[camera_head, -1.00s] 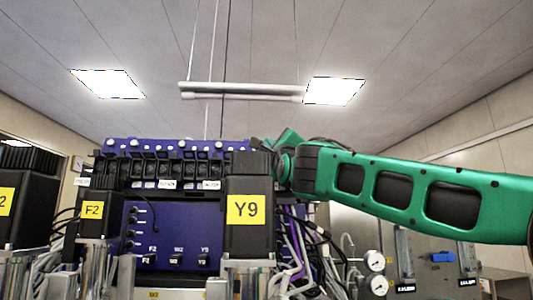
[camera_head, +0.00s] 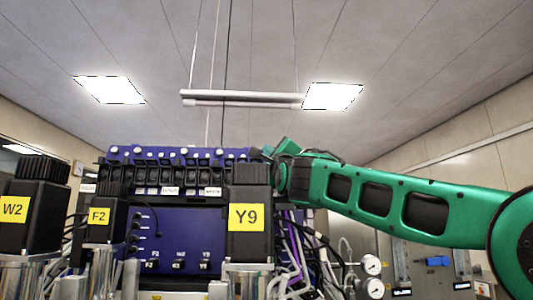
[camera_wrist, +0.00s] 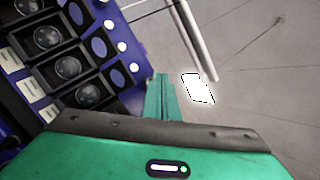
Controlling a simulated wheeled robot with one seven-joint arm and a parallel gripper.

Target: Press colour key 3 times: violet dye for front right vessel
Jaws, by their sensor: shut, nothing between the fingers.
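A blue bioreactor console (camera_head: 170,228) stands behind the black vessel motors. Along its top runs a row of black pump units (camera_head: 165,175) with small white labels too small to read. Low on the console are small black keys marked F2 (camera_head: 152,266), W2 (camera_head: 178,265) and Y9 (camera_head: 204,265). The black motor tagged Y9 (camera_head: 249,190) stands at the front right of the group. My gripper (camera_wrist: 163,98) is shut and empty, beside the right end of the pump row. In the wrist view, the pump units (camera_wrist: 67,66) show round faces and blue oval pads. I cannot tell which is violet.
Motors tagged W2 (camera_head: 38,180) and F2 (camera_head: 103,190) stand to the left. Purple and grey tubing (camera_head: 292,255) hangs right of the Y9 motor. Gauges (camera_head: 373,265) are on the right. A hanging lamp bar (camera_head: 240,98) is overhead; space above the console is open.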

